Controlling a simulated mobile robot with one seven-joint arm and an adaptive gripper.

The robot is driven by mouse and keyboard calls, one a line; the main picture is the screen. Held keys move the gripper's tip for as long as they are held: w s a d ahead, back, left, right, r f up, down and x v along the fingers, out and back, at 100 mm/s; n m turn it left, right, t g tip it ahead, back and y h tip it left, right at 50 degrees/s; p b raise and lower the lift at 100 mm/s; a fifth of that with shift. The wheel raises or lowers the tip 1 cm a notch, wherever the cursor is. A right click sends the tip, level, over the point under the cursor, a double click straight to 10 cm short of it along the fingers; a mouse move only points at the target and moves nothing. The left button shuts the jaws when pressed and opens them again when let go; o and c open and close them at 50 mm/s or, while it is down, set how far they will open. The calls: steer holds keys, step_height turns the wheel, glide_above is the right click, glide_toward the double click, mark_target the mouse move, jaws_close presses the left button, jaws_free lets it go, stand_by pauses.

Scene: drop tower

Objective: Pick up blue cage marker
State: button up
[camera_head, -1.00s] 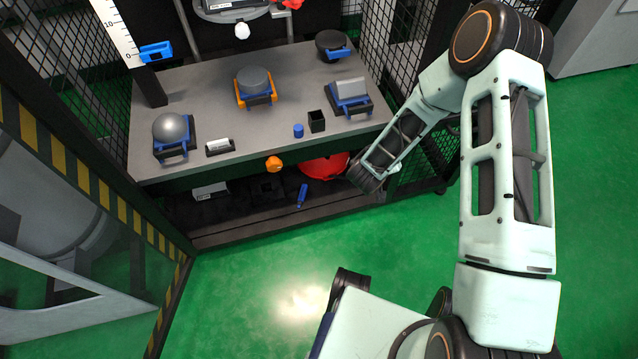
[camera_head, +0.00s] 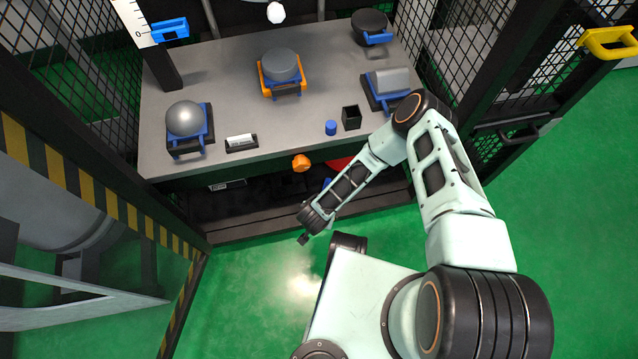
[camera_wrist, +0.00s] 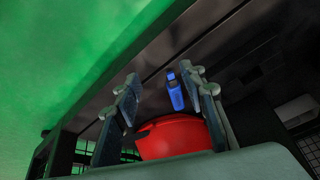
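The blue marker (camera_wrist: 175,93) lies on the dark lower shelf under the grey table, seen in the wrist view between my two fingers. In the head view only a small bit of the blue marker (camera_head: 326,183) shows behind my arm. My gripper (camera_wrist: 160,77) is open, with nothing between its fingertips. In the head view the gripper (camera_head: 304,238) hangs low in front of the shelf and is apart from the marker.
A red rounded object (camera_wrist: 178,138) sits close to the marker. The grey table (camera_head: 225,95) carries several weights in blue and orange holders, a blue cylinder (camera_head: 331,127) and a black cup (camera_head: 351,118). An orange knob (camera_head: 301,163) is at its front edge. Green floor in front is clear.

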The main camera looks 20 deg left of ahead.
steer(key=b, duration=0.2)
glide_above(328, 181)
steer(key=s, duration=0.3)
steer(key=shift+s+d, duration=0.15)
steer(key=shift+d, duration=0.05)
steer(key=b+x, duration=0.1)
steer(key=x, duration=0.1)
steer(key=b+x, duration=0.1)
steer(key=x, duration=0.2)
steer(key=shift+w, duration=0.35)
jaws_close()
